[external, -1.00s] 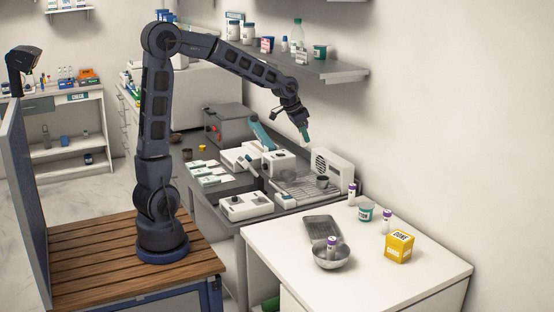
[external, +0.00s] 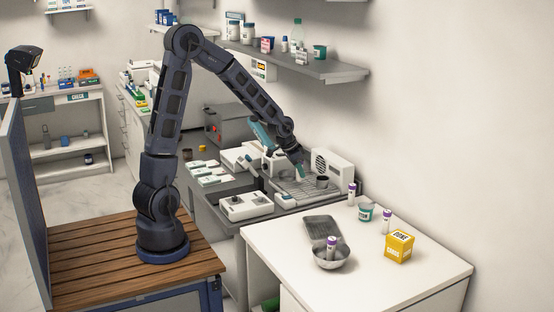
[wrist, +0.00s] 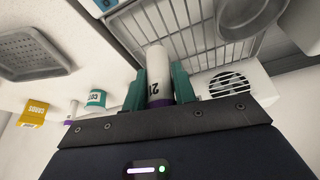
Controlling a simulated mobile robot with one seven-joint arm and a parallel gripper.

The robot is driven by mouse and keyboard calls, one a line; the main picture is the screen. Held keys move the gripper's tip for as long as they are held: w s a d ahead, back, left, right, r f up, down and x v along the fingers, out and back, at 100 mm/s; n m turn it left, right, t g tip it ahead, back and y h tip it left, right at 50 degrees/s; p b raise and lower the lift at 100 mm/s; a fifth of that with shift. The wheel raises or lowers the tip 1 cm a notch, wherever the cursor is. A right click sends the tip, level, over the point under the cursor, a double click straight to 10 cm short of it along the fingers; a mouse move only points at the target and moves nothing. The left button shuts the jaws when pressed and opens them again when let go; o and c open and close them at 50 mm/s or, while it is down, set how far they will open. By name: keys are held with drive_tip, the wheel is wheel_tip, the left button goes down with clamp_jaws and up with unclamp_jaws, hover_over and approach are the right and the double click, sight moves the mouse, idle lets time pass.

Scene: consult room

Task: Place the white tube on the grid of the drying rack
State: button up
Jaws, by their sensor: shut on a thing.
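In the wrist view, my gripper (wrist: 160,88) is shut on the white tube (wrist: 159,70), which has dark print and a purple cap end near the palm. The tube's white end points toward the wire grid of the drying rack (wrist: 136,38). In the external view, my gripper (external: 301,170) is low over the left part of the rack (external: 290,189). I cannot tell whether the tube touches the grid; in the external view the tube is not clear.
A white vented box (external: 333,170) stands behind. Other purple-capped tubes (external: 352,192), a teal-labelled jar (external: 366,211), a yellow box (external: 399,246), a grey tray (external: 322,228) and a metal bowl (external: 332,261) are on the white counter.

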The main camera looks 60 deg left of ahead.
sight(299, 180)
drive_tip(key=shift+f, duration=2.3)
drive_tip(key=shift+f, duration=0.1)
drive_tip(key=o, duration=1)
drive_tip(key=shift+c, duration=0.2)
drive_tip(key=d+v, duration=0.1)
drive_tip(key=v, duration=1)
drive_tip(key=s+d+r, duration=0.1)
drive_tip(key=s+r, duration=0.3)
drive_tip(key=s, duration=0.6)
drive_tip(key=s+r+n, duration=0.1)
drive_tip(key=s+r, duration=0.4)
drive_tip(key=s, duration=0.5)
drive_tip(key=s+d+r+n, duration=0.1)
drive_tip(key=s+r, duration=0.4)
drive_tip(key=s, duration=0.5)
drive_tip(key=shift+s+d+y, duration=0.3)
drive_tip(key=shift+d+y, duration=0.05)
drive_tip(key=shift+y, duration=0.05)
